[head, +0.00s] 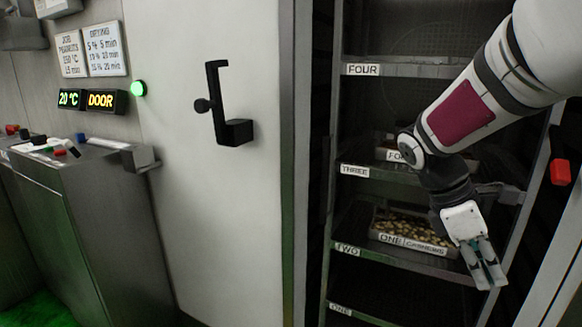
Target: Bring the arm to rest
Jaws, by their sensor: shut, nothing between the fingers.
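My arm (465,110) reaches in from the upper right, in front of an open rack. My gripper (489,277) hangs at its end, pointing down, with its two fingers close together and nothing between them. It is in front of the right part of the shelf labelled TWO. The gripper looks apart from the shelf and the tray, though the depth is hard to judge.
A tray labelled ONE CASHEWS (412,243) holds nuts on shelf TWO (390,257). Another tray (395,156) sits on shelf THREE, partly hidden by my arm. A white door (225,200) with a black handle (220,105) stands left. A grey console (95,220) is far left.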

